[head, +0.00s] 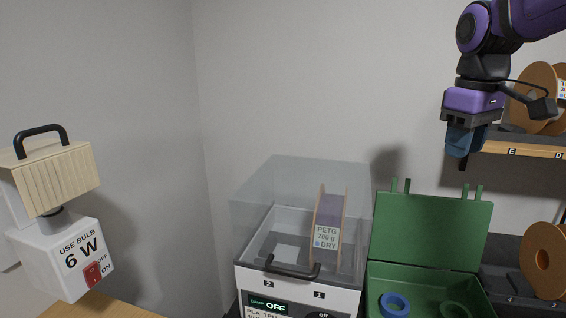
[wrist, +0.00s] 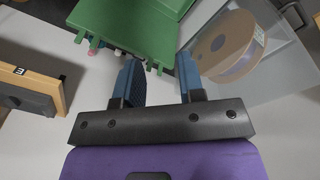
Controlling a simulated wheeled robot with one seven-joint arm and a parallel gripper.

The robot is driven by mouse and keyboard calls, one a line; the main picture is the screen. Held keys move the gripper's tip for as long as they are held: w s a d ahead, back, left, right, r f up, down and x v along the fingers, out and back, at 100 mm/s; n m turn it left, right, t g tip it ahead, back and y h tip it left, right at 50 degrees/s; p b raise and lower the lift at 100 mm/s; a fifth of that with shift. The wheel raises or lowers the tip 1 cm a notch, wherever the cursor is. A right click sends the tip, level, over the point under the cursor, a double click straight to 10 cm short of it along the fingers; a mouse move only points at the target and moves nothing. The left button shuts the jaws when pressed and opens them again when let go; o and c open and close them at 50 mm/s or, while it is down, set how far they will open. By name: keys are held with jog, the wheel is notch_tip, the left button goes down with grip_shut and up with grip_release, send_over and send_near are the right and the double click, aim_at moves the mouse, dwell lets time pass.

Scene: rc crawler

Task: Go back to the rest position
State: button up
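My gripper (head: 463,160) hangs from the purple arm at the upper right of the head view, in the air above the green box and in front of the shelf. In the wrist view my gripper (wrist: 158,75) shows its two blue fingers apart with nothing between them. Past the fingers in that view are the green box (wrist: 125,25) and the spool in the clear dryer (wrist: 222,50). No object is held.
The filament dryer (head: 300,285) has a clear lid over a spool (head: 327,220). The open green box (head: 430,225) stands right of it, holding a blue ring (head: 394,304). Shelves with spools (head: 544,258) are at right, a lamp (head: 60,255) at left.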

jog(key=s+f+m+t, duration=0.2)
jog(key=s+f, duration=0.1)
jog(key=s, duration=0.5)
jog(key=s+f+m+t, duration=0.2)
jog(key=s+f+m, duration=0.1)
jog(key=s, duration=0.5)
jog(key=shift+s+a+y, duration=0.3)
